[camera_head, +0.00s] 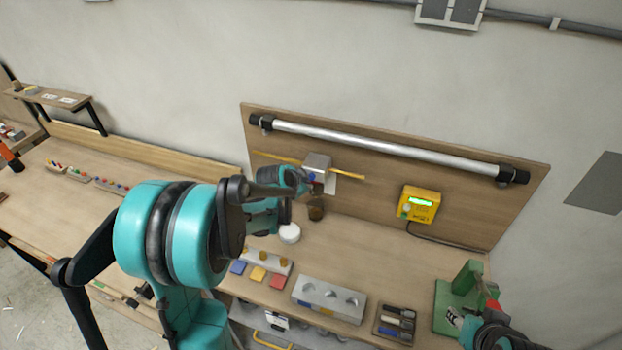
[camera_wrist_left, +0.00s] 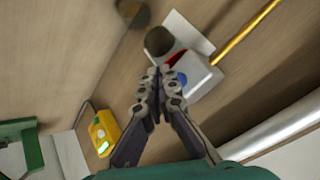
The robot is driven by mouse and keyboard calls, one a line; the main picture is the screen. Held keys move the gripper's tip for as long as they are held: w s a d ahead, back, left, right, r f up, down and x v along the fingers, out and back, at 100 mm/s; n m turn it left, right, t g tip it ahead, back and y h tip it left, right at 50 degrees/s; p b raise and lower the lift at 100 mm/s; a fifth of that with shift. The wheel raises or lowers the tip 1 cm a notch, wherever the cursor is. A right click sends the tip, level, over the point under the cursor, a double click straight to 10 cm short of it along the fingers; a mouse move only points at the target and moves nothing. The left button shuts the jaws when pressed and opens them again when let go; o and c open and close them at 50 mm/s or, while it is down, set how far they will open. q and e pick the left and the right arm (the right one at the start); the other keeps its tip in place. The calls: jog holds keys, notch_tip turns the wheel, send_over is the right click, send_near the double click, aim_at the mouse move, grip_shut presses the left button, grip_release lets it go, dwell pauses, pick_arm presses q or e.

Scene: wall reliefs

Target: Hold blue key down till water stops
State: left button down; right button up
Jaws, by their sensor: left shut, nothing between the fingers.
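A small grey-white box (camera_head: 317,162) is mounted on the wooden back panel, with a yellow rod running out to each side. In the left wrist view the box (camera_wrist_left: 203,76) carries a blue key (camera_wrist_left: 182,79) and a red part (camera_wrist_left: 175,59). A dark round piece (camera_wrist_left: 158,41) sits beside them. My left gripper (camera_head: 306,185) is at the box. Its fingers (camera_wrist_left: 160,79) are together and empty, with their tips beside the blue key; I cannot tell whether they touch it. I see no clear water stream. My right gripper (camera_head: 495,338) is partly cut off at bottom right.
A brown cup (camera_head: 316,212) stands below the box, near a white round container (camera_head: 289,233). A yellow device (camera_head: 419,204) with a lit green display is on the panel. A grey block with hollows (camera_head: 329,299), a marker tray (camera_head: 395,325) and a green stand (camera_head: 453,307) occupy the bench front.

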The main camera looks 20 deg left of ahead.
pick_arm(q)
jog(key=shift+w, duration=0.1)
dwell(0.5)
jog(key=shift+w, duration=0.35)
jog(key=shift+w+b, duration=0.3)
jog(key=shift+w, duration=0.1)
dwell(1.8)
jog(key=shift+s, duration=0.85)
jog(key=shift+s+d, duration=0.15)
jog(key=shift+s, duration=2.35)
